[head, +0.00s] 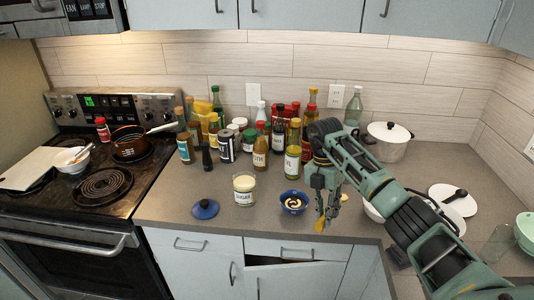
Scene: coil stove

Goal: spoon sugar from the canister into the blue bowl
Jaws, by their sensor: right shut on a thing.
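The sugar canister (244,194), a clear jar with a white label and pale contents, stands uncovered on the counter. A blue lid (205,209) lies to its left. The blue bowl (293,208) sits right of the canister, with something pale and dark inside that I cannot make out. My right gripper (329,208) is just right of the bowl, pointing down and shut on a yellowish thing, seemingly the spoon (319,225). Its end shows below the fingers near the counter's front edge; the rest is hidden. My left gripper is not in view.
Several bottles and jars (260,150) crowd the counter behind the canister and bowl. A pot (388,150) with a white lid stands at the back right. The stove (104,187) at left holds a saucepan (130,148). Counter around the blue lid is clear.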

